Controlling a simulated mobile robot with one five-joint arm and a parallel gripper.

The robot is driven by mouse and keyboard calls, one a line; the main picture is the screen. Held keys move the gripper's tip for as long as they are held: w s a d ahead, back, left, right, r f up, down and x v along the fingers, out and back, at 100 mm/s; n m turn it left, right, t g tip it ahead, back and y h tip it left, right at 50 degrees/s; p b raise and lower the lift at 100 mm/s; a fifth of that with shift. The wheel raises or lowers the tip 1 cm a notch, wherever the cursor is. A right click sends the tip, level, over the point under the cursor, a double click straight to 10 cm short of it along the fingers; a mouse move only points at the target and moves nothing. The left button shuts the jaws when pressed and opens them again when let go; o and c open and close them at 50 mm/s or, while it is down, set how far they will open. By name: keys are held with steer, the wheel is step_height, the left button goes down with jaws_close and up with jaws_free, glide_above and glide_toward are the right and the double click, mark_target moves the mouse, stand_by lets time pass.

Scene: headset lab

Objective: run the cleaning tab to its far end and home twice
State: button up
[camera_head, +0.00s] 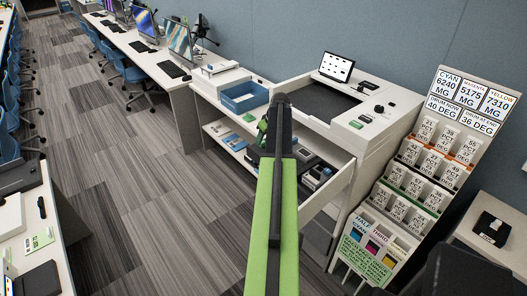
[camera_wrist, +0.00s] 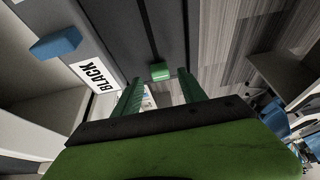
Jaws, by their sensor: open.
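A small green tab (camera_wrist: 160,72), which looks like the cleaning tab, shows in the wrist view on a dark grey surface beside a dark lengthwise slot. My gripper (camera_wrist: 160,86) is open, its two green fingers on either side of the tab's line. I cannot tell whether they touch it. In the head view my gripper (camera_head: 263,130) is over the open lower section of the white printer bench, and my arm hides the tab there.
A blue tab (camera_wrist: 56,43) stands out at the left of the wrist view. In the head view, a blue bin (camera_head: 238,104) is behind my gripper, a white printer (camera_head: 362,122) is to its right, and a label rack (camera_head: 430,150) is further right. Carpet lies open on the left.

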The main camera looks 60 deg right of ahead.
steer(key=b+x, duration=0.1)
steer(key=x, duration=0.1)
steer(key=shift+f, duration=0.35)
steer(key=shift+w+r, duration=0.1)
steer(key=shift+r, duration=0.05)
jaws_close()
stand_by(1.0)
